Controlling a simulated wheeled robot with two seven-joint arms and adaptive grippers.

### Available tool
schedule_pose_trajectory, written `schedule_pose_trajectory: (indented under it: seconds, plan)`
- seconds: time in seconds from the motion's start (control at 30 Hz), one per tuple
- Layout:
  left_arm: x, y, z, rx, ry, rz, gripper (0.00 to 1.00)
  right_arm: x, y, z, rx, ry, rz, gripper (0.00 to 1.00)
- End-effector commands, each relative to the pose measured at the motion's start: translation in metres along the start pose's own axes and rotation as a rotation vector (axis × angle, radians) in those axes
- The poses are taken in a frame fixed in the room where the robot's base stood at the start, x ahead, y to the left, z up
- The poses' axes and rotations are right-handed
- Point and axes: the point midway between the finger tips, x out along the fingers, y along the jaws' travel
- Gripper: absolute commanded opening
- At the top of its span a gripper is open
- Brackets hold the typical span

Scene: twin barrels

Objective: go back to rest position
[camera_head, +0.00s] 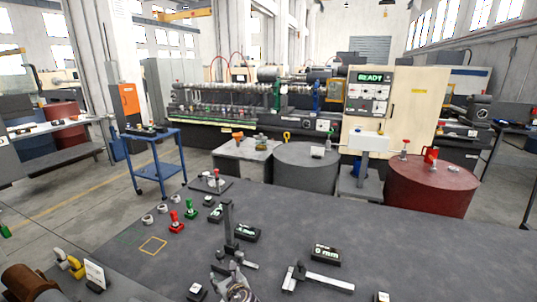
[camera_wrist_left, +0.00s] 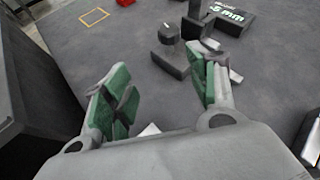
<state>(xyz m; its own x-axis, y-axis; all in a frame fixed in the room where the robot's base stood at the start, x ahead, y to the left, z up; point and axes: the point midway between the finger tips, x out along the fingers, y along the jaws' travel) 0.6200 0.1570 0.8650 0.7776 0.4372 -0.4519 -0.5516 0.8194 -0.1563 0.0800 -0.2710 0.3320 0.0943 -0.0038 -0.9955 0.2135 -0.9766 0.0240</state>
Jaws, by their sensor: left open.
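My left gripper (camera_head: 235,272) shows at the bottom middle of the head view, low over the front of the dark grey table (camera_head: 400,240). In the left wrist view its two green-padded fingers (camera_wrist_left: 165,85) are spread apart, with nothing held between them. Past the fingertips in that view are a dark block with a round grey knob (camera_wrist_left: 170,34) and a black block labelled in mm (camera_wrist_left: 232,14). My right gripper shows in neither view.
A dark upright post (camera_head: 228,218) stands close behind the left gripper. A caliper-like tool (camera_head: 318,279) and a "0 mm" block (camera_head: 326,253) lie to its right. Red and green stamps (camera_head: 190,208) and a yellow square outline (camera_head: 153,245) are to the left. The table's right part is clear.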

Motion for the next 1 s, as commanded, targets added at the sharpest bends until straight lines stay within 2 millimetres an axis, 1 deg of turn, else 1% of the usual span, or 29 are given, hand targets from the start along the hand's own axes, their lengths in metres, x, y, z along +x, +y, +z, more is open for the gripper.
schedule_pose_trajectory:
  seconds: [0.3, 0.57, 0.77, 1.0]
  plan:
    - [-0.021, 0.050, -0.029, -0.452, 0.168, 0.091, 0.59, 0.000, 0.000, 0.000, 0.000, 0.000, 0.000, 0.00]
    - [-0.045, 0.089, -0.049, -0.828, 0.284, 0.205, 0.59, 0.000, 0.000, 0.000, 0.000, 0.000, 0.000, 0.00]
    - [-0.067, 0.117, -0.060, -1.106, 0.355, 0.311, 0.59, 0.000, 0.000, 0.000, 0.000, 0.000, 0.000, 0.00]
    - [-0.096, 0.148, -0.070, -1.422, 0.416, 0.459, 0.59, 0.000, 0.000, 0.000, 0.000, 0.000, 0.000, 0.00]
